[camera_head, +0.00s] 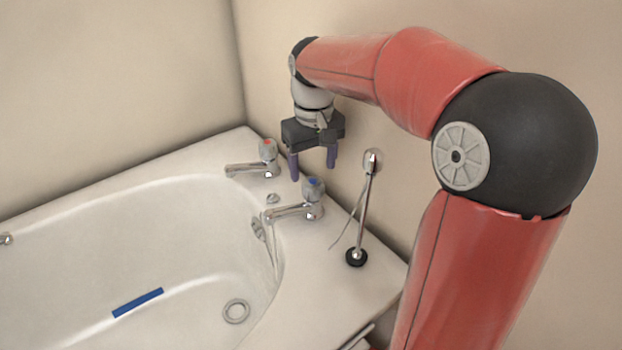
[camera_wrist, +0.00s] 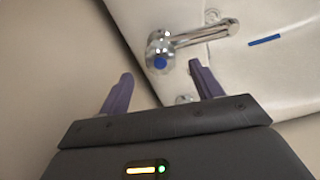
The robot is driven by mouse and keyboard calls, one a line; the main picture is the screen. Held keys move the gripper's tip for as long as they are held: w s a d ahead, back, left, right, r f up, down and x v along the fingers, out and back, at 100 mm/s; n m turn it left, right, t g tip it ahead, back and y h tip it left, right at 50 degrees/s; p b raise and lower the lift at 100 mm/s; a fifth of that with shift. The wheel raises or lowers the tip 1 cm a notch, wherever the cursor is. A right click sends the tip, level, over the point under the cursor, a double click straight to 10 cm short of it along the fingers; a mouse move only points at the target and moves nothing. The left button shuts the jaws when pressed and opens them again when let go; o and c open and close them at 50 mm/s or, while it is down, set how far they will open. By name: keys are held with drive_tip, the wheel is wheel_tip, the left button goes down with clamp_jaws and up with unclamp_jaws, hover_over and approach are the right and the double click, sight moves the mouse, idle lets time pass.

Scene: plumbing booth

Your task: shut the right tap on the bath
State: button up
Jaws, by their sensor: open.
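The bath's right tap (camera_head: 313,190) is chrome with a blue-marked top and a spout pointing left over the basin. A thin pale streak hangs below its spout; I cannot tell whether it is water. In the wrist view the blue-marked tap (camera_wrist: 160,62) lies just past the fingertips, roughly in line with the gap between them. My gripper (camera_head: 312,172) is open and empty, fingers pointing down, above and slightly behind this tap in the head view. Both fingers also show in the wrist view (camera_wrist: 160,72). No contact with the tap is visible.
The left tap (camera_head: 267,150) with a red-marked top stands beyond, near the wall corner. A hand shower (camera_head: 371,162) on a thin upright stands right of the right tap. A blue strip (camera_head: 138,302) and a drain (camera_head: 236,311) lie in the white bath (camera_head: 100,225).

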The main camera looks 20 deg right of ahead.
sight(313, 181)
wheel_tip(313, 181, down, 6)
drive_tip(key=shift+r+b, duration=0.2)
drive_tip(key=shift+b, duration=0.1)
drive_tip(key=c, duration=1)
